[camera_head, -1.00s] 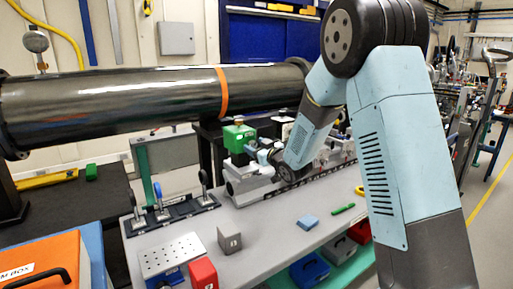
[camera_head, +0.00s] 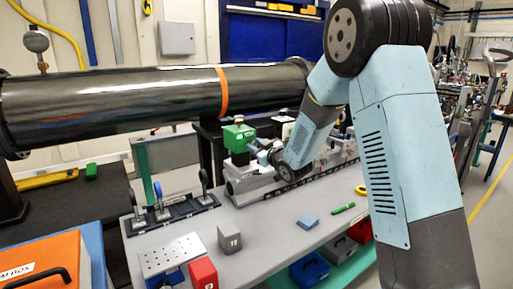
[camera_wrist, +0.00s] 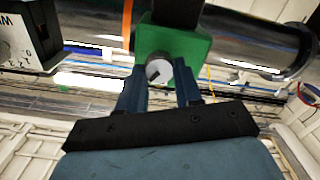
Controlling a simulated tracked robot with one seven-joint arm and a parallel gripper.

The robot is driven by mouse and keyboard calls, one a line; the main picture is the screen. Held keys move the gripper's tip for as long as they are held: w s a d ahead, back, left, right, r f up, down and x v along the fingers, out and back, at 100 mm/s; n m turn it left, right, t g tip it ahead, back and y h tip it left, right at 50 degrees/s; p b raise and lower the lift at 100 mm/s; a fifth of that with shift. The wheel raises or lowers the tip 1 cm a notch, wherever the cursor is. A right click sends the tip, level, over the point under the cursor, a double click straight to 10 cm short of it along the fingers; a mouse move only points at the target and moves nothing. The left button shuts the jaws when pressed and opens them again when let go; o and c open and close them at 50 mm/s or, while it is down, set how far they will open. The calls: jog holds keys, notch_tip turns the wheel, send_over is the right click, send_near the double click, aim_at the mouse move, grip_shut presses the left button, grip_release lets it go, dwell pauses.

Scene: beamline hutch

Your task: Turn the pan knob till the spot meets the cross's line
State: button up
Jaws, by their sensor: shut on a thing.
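A green block (camera_head: 238,137) stands on the bench stage below the dark pipe. It also shows in the wrist view (camera_wrist: 192,42), where a round grey knob (camera_wrist: 158,70) with a dark mark projects from its face. My gripper (camera_wrist: 157,76) has its two blue fingers on either side of this knob and is shut on it. In the head view my gripper (camera_head: 258,151) is small and partly hidden by my own wrist, to the right of the green block. I cannot make out the spot or the cross in either view.
A white dial unit (camera_wrist: 20,40) with a black base is close at the wrist view's left. The dark pipe (camera_head: 120,105) runs above the bench.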

jog(key=o, duration=1)
jog(key=shift+o, duration=0.2)
jog(key=v, duration=1.3)
jog(key=shift+s+d, duration=0.25)
jog(key=shift+s, duration=0.1)
jog(key=shift+f, duration=0.1)
